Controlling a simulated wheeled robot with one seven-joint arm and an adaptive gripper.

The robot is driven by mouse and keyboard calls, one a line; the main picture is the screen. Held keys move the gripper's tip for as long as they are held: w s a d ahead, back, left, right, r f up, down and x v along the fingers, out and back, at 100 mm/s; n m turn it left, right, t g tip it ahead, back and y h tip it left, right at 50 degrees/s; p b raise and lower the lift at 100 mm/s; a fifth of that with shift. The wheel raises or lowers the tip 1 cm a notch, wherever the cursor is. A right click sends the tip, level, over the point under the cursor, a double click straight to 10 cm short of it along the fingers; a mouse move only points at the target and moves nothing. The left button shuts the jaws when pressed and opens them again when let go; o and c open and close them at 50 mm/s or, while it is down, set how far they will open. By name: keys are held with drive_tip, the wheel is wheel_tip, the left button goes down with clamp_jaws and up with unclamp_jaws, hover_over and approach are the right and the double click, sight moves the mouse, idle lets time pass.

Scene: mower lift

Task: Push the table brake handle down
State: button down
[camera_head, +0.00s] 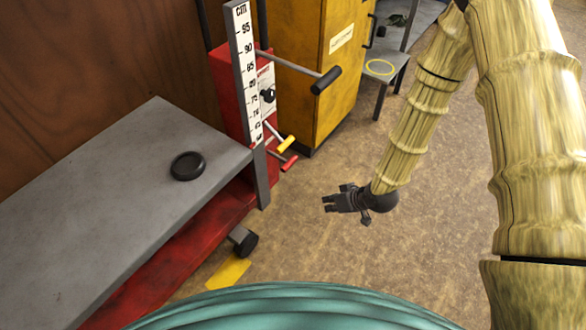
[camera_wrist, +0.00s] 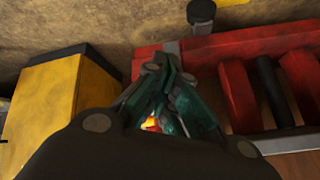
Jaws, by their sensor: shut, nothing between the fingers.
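A lift table with a grey top (camera_head: 90,220) stands at the left, with a red column (camera_head: 225,80) and a ruler post at its far end. Low on the column, a yellow-gripped handle (camera_head: 286,144) and a red-gripped handle (camera_head: 290,163) stick out to the right. Higher up is a long handle with a black grip (camera_head: 326,80). No label shows which is the brake handle. My gripper (camera_head: 327,203) is shut and empty, above the floor, apart from the handles, right of and lower in the picture than the red one. In the wrist view my gripper's fingers (camera_wrist: 162,80) meet, partly hiding a small yellow-red spot behind them.
A black disc (camera_head: 188,166) lies on the table top. A black caster (camera_head: 243,241) and a yellow piece (camera_head: 229,272) are near the floor. A yellow cabinet (camera_head: 305,70) stands behind the column, with a grey bench (camera_head: 384,70) beyond. The floor around my gripper is clear.

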drive_tip(key=w+a+n+t+y+b, duration=0.1)
drive_tip(key=w+a+n+y+b, duration=0.15)
drive_tip(key=w+b, duration=0.6)
drive_tip(key=n+b, duration=0.3)
drive_tip(key=b, duration=0.1)
approach(296, 158)
drive_tip(key=s+r, duration=0.3)
drive_tip(key=s, duration=0.1)
drive_tip(key=shift+w+a+n+t+y, duration=0.25)
drive_tip(key=shift+a+t+y, duration=0.05)
drive_tip(key=shift+t+y, duration=0.15)
drive_tip(key=b+x, duration=0.3)
drive_tip(key=x, duration=0.5)
drive_tip(key=shift+w+a+f+b, duration=0.1)
drive_tip(key=shift+a+f+b, duration=0.1)
drive_tip(key=shift+b, duration=0.2)
drive_tip(key=shift+w+a+f, duration=0.3)
drive_tip(key=shift+w+a, duration=0.05)
drive_tip(key=shift+a, duration=0.15)
drive_tip(key=shift+f, duration=0.15)
